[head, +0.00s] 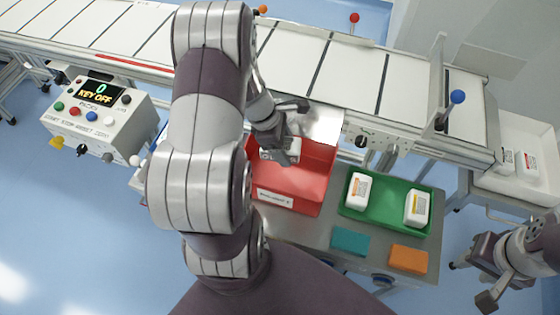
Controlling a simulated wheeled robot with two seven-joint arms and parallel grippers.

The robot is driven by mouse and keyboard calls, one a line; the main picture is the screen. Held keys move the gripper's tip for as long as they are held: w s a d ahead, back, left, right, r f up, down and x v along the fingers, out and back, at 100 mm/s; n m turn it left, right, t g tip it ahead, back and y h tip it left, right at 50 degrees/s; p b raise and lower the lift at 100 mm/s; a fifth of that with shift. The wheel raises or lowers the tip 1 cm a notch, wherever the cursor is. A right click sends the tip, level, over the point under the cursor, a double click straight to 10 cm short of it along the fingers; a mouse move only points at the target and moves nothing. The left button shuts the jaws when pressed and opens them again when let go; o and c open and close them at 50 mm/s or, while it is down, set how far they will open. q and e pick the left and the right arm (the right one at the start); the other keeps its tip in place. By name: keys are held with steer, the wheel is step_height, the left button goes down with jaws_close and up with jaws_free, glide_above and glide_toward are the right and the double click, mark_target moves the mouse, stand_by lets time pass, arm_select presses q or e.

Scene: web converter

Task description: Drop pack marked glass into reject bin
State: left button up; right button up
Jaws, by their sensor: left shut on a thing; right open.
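The red bin (318,178) stands on the grey bench below the conveyor, with a small white label on its front wall. My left gripper (280,148) is over the back part of this bin, shut on a white pack (293,151). The pack is partly covered by the fingers, and its marking is too small to read. I cannot tell whether the pack touches the bin. My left arm hides the bin's left side. My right gripper (488,284) is open and empty at the lower right, off the bench's right end.
A green tray (385,215) with two white packs stands right of the red bin. A teal block (350,241) and an orange block (408,259) lie in front. The conveyor (375,85) runs behind. A control box (97,115) stands left; a side tray (500,182) holds packs.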

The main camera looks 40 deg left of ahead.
arm_select(q)
steer(key=f+b, duration=0.5)
steer(key=shift+s+d+f, duration=0.1)
steer(key=shift+s+d, duration=0.05)
steer(key=shift+d, duration=0.2)
steer(key=o, duration=1.1)
steer(key=shift+o, duration=0.6)
steer(key=p+v, duration=0.2)
steer(key=v, duration=1)
steer(key=shift+s+a+r, duration=0.1)
steer(key=shift+a+r, duration=0.1)
steer(key=shift+r, duration=0.1)
